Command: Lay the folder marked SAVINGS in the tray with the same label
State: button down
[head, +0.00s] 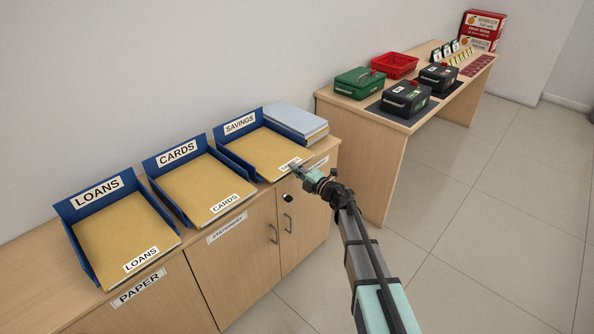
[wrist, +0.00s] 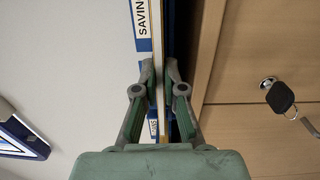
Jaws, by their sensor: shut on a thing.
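The blue tray labelled SAVINGS (head: 222,153) stands rightmost of three on the cabinet. A tan folder (head: 265,150) lies over its floor, its front edge at the tray's open front; whether it rests fully on the bottom is unclear. A white label on the folder's front is partly hidden by my gripper (head: 297,169). In the wrist view, my gripper (wrist: 160,80) is shut on the thin edge of the folder (wrist: 159,40), one finger on each face. The tray's SAVINGS label (wrist: 142,18) shows beside it.
The CARDS tray (head: 154,174) and LOANS tray (head: 72,236) stand to the left, each with a labelled tan folder. A key (wrist: 280,97) sticks out of the cabinet door. A desk (head: 400,125) with cash boxes stands beyond.

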dwell(0.4)
jog(key=c, duration=1.2)
grip_release()
jog(key=shift+s+d, duration=0.1)
jog(key=shift+d, duration=0.05)
